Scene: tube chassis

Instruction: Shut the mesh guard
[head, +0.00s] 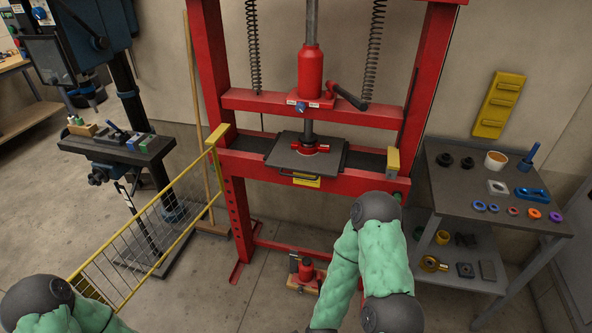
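The mesh guard (150,230) is a yellow frame with thin wire mesh. It hangs from the left post of the red press (238,205) and stands swung open, reaching out toward the lower left. The press front is uncovered. A yellow block (393,160) sits on the right post. My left arm shows only at the bottom left corner, close to the guard's outer end; whether they touch cannot be told. My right arm rises at the bottom, right of centre, in front of the press. Neither gripper shows in the head view.
A drill press with a dark table (117,148) stands behind the guard at left. A grey trolley (445,205) with rings and small parts stands at right. A small red jack (306,275) sits on the floor under the press. The floor between guard and press is clear.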

